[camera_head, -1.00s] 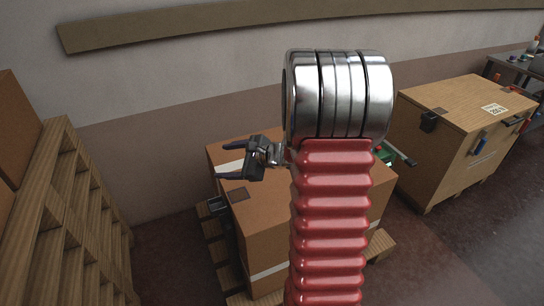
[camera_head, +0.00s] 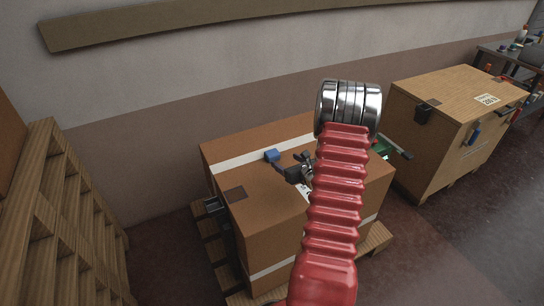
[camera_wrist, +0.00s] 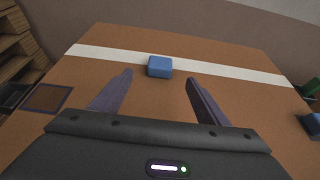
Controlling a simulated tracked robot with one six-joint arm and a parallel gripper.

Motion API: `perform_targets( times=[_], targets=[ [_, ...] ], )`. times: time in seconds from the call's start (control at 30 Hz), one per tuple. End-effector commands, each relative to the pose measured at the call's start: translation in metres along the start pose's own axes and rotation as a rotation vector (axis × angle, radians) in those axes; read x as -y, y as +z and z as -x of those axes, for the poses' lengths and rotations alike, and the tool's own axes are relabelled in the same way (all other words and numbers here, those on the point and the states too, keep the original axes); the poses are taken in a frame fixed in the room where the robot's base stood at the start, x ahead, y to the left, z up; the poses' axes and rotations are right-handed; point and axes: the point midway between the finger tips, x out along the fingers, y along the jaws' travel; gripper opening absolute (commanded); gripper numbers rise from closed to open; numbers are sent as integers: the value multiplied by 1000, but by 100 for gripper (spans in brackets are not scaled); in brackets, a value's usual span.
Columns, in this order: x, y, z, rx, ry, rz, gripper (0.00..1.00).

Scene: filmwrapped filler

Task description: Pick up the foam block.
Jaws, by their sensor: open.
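The foam block is a small blue block (camera_head: 272,155) on top of a large cardboard box (camera_head: 237,204), by the white tape strip. In the wrist view the blue block (camera_wrist: 160,67) lies on the near edge of the strip, ahead of the fingertips and between their lines. My gripper (camera_head: 289,172) is above the box top, to the right of and nearer than the block. In the wrist view my gripper (camera_wrist: 158,78) is open, with nothing between its dark fingers. Part of the box top is hidden behind my red arm.
The box stands on a wooden pallet (camera_head: 204,229) against the wall. Wooden racking (camera_head: 62,215) stands at the left. A wooden crate (camera_head: 455,120) stands at the right, with a cluttered bench (camera_head: 513,62) beyond. A green object (camera_head: 381,148) shows behind my arm.

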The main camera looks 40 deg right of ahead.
Motion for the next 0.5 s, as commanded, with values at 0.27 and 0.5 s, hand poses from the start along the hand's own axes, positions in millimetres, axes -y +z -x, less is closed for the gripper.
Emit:
perform_targets(
  times=[0.27, 0.5],
  targets=[
    [0, 0, -11, 0, 1, 1, 69],
    [0, 0, -46, 0, 1, 1, 69]
  ],
)
